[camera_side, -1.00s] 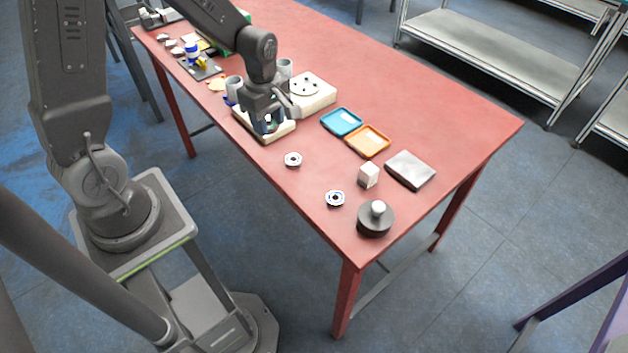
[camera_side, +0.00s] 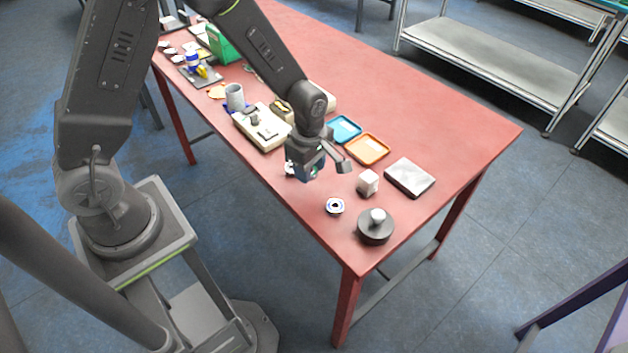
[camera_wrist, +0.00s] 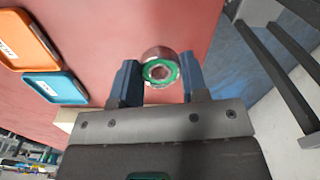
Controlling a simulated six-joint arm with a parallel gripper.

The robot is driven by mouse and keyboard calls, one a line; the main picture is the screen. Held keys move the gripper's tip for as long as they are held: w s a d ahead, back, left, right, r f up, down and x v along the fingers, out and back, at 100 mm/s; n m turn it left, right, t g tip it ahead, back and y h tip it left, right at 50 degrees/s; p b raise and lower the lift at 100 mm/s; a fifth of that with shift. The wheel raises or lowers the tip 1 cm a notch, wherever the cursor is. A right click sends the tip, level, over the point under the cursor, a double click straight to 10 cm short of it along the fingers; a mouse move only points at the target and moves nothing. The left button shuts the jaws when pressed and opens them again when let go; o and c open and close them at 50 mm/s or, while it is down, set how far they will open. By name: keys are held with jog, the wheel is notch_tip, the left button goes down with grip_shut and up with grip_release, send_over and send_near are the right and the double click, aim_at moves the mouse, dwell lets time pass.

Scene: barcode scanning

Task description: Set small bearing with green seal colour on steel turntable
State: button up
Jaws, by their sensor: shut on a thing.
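The small bearing with the green seal (camera_wrist: 160,71) sits between the two blue-grey fingers of my gripper (camera_wrist: 159,82), ring face toward the wrist camera. My gripper is shut on it. In the side view my gripper (camera_side: 302,175) is low near the table's front edge, and only a bit of pale ring shows at its left side. I cannot tell whether the bearing touches the table. A white base (camera_side: 323,96) is mostly hidden behind my arm.
A second bearing with a dark blue ring (camera_side: 335,205) lies to the right. A cream device (camera_side: 262,131) stands to the left.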

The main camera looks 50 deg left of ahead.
aim_at(314, 190)
jog(key=shift+w+d+f, duration=0.15)
jog(key=shift+d+f, duration=0.3)
jog(key=shift+d, duration=0.05)
jog(key=shift+f, duration=1.65)
jog(key=shift+f, duration=0.15)
jog(key=o, duration=0.9)
